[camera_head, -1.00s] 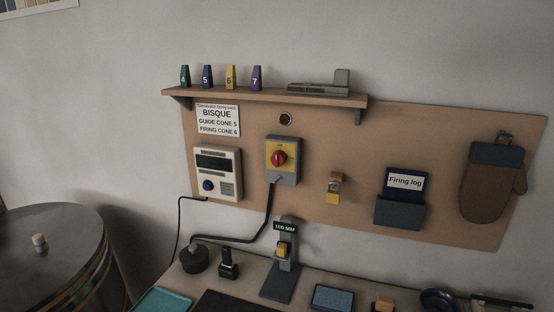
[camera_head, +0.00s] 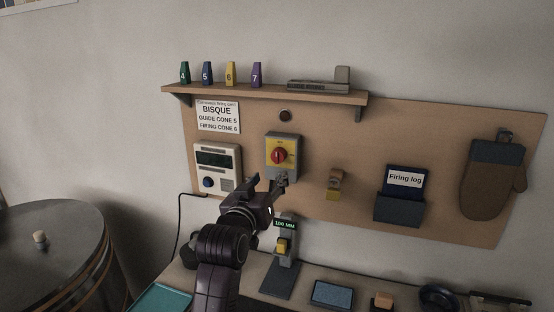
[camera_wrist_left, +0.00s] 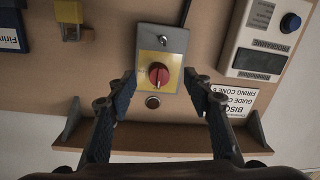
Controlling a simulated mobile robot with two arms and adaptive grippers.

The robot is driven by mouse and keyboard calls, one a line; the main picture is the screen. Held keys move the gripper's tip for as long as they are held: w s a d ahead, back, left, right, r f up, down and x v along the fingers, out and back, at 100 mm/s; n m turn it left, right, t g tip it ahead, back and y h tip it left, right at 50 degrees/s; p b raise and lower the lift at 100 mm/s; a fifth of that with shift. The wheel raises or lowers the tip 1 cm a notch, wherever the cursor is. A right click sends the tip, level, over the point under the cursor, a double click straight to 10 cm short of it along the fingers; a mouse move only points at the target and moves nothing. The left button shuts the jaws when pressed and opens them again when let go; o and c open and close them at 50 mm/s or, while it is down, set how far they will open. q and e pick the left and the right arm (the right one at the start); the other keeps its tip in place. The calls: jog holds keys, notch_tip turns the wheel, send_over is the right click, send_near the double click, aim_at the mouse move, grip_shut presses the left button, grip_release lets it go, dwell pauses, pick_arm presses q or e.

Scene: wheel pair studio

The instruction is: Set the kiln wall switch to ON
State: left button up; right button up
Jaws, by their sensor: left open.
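The kiln wall switch (camera_head: 283,156) is a grey box with a yellow plate and a red rotary knob (camera_head: 279,156), mounted on the brown board. In the left wrist view the switch (camera_wrist_left: 174,44) appears upside down, its red knob (camera_wrist_left: 159,75) between and beyond my fingertips. My left gripper (camera_head: 276,185) is just below and in front of the switch in the head view. In the left wrist view my left gripper (camera_wrist_left: 160,90) is open, fingers on either side of the knob, with nothing held. The knob's ON marking is too small to read. My right gripper is not in view.
A white controller (camera_head: 217,170) hangs left of the switch. A wooden shelf (camera_head: 265,94) with several coloured cones juts out above. A stand marked 100 MM (camera_head: 284,250) stands below on the bench.

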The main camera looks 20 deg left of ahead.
aim_at(277, 158)
pick_arm(q)
jog(key=shift+t, duration=0.3)
jog(key=w+r, duration=0.1)
jog(key=w, duration=0.1)
jog(key=w+p, duration=0.1)
jog(key=w, duration=0.1)
jog(key=w+r, duration=0.1)
jog(key=w, duration=0.1)
jog(key=shift+w+a+r+p, duration=0.15)
jog(key=shift+w+r+p, duration=0.15)
jog(key=shift+p, duration=0.1)
jog(key=shift+w+f, duration=0.1)
jog(key=shift+w, duration=0.75)
jog(key=shift+c, duration=0.3)
jog(key=c, duration=1.1)
